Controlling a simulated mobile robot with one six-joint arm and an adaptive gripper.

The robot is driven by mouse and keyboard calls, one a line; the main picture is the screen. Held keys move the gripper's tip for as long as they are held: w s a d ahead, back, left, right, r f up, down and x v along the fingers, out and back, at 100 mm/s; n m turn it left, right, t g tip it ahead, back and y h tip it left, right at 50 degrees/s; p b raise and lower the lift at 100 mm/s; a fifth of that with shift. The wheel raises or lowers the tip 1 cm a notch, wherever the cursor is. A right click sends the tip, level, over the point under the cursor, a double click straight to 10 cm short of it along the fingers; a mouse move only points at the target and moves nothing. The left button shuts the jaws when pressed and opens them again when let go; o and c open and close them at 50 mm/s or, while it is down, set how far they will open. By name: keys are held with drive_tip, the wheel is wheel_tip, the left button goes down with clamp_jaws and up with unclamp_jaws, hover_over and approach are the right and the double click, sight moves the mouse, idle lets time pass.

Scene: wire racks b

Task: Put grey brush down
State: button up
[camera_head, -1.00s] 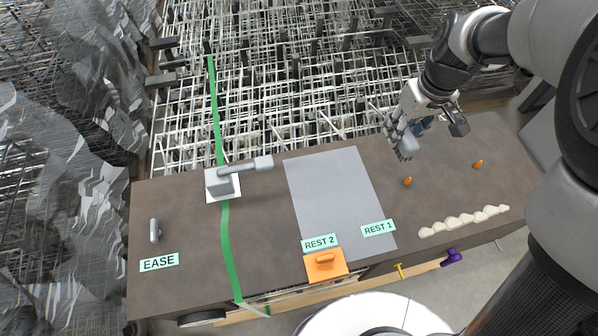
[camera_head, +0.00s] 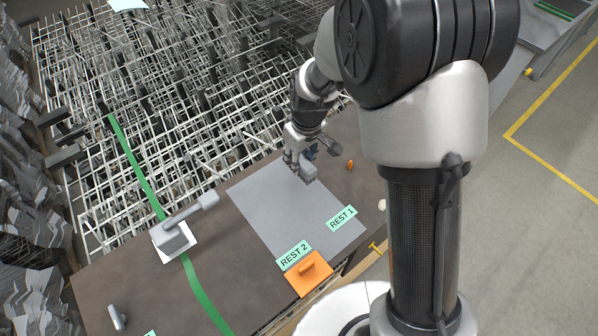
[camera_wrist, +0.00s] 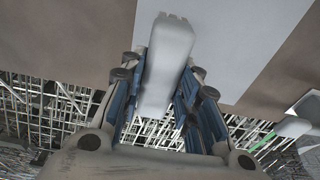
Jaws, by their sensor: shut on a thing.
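My gripper (camera_head: 301,163) is shut on the grey brush (camera_head: 308,173), over the far right part of the grey mat (camera_head: 285,215). In the wrist view, the pale grey brush (camera_wrist: 168,60) sits between the blue-lined fingers of my gripper (camera_wrist: 158,95). Its far end points away over the grey mat (camera_wrist: 245,40). I cannot tell whether the brush touches the mat. Its held end is partly hidden by the fingers.
The mat's middle is clear, with labels REST 1 (camera_head: 342,217) and REST 2 (camera_head: 294,255) at its near side. A grey handled tool (camera_head: 176,240) stands left on a white square. A small orange piece (camera_head: 350,164) lies right.

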sight(304, 163)
drive_tip(key=shift+f+b, duration=0.5)
drive_tip(key=shift+f, duration=2)
drive_tip(key=shift+f, duration=0.2)
drive_tip(key=o, duration=1)
drive_tip(key=shift+o, duration=0.2)
drive_tip(key=shift+r, duration=0.15)
drive_tip(key=r+p, duration=0.1)
drive_tip(key=r, duration=0.3)
drive_tip(key=s+r, duration=0.1)
drive_tip(key=r, duration=0.3)
drive_tip(key=d+r+p, duration=0.1)
drive_tip(key=r, duration=0.3)
drive_tip(key=shift+s+p, duration=0.3)
drive_tip(key=shift+p, duration=0.05)
